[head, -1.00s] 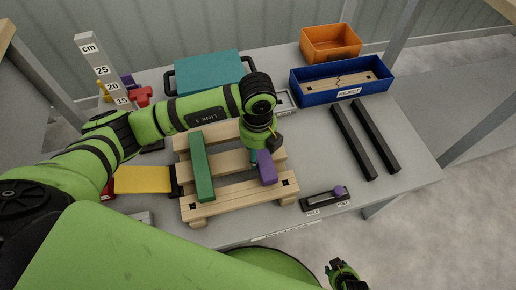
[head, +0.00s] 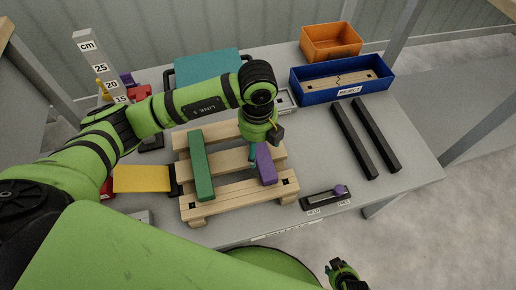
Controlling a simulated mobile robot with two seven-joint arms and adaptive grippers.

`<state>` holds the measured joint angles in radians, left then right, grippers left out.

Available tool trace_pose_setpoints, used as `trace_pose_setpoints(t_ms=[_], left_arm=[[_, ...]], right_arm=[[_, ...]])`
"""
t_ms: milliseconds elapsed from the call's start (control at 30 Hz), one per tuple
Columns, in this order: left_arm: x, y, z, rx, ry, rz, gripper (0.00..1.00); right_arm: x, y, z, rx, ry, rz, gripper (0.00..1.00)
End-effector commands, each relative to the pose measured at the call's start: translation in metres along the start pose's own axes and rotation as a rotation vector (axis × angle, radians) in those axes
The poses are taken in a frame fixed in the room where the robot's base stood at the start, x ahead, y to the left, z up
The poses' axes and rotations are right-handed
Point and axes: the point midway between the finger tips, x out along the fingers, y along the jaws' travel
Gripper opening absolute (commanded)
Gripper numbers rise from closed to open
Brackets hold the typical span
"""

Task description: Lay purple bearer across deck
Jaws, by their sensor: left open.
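The purple bearer (head: 266,166) lies on the right part of the slatted wooden deck (head: 232,199), running across its slats. Its far end is partly hidden by my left gripper. A green bearer (head: 201,166) lies across the slats on the left, roughly parallel to it. My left gripper (head: 254,156) is just above and beside the purple bearer's far end, open. Whether it touches the bearer is hard to tell. My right gripper (head: 343,272) shows only in part at the bottom edge; its fingers are unclear.
Two black bars (head: 366,138) lie on the table at right. A slider marked HELD and FREE (head: 325,198) has a purple knob. A blue tray (head: 341,83) marked REJECT, an orange bin (head: 330,42), a teal case (head: 207,68) and a cm post (head: 101,68) stand behind.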

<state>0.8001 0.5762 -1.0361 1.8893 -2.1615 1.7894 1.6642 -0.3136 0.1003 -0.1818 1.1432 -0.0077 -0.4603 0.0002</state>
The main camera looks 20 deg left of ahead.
Motion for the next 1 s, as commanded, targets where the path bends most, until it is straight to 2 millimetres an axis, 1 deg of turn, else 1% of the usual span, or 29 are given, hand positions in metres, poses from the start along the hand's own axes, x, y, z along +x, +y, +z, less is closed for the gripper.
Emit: trace_pose_setpoints(t_ms=[33, 200, 300, 400, 500, 600, 1000], left_arm=[[-0.013, -0.001, 0.001, 0.0, -0.003, -0.004, 0.83], [-0.05, -0.001, 0.001, 0.0, -0.004, -0.004, 0.83], [-0.067, -0.001, 0.001, 0.0, -0.003, -0.003, 0.83], [-0.08, 0.0, 0.001, 0.0, -0.002, -0.002, 0.83], [-0.087, 0.0, 0.0, 0.0, -0.001, -0.001, 0.83], [-0.09, 0.0, 0.0, -0.001, -0.001, -0.001, 0.83], [-0.09, 0.0, 0.0, -0.001, 0.0, 0.0, 0.83]], right_arm=[[0.0, 0.0, 0.0, 0.0, 0.0, 0.0, 0.4], [0.0, 0.0, 0.0, 0.0, 0.0, 0.0, 0.4], [0.0, 0.0, 0.0, 0.0, 0.0, 0.0, 0.4], [0.0, 0.0, 0.0, 0.0, 0.0, 0.0, 0.4], [0.0, 0.0, 0.0, 0.0, 0.0, 0.0, 0.4], [0.0, 0.0, 0.0, 0.0, 0.0, 0.0, 0.4], [0.0, 0.0, 0.0, 0.0, 0.0, 0.0, 0.4]])
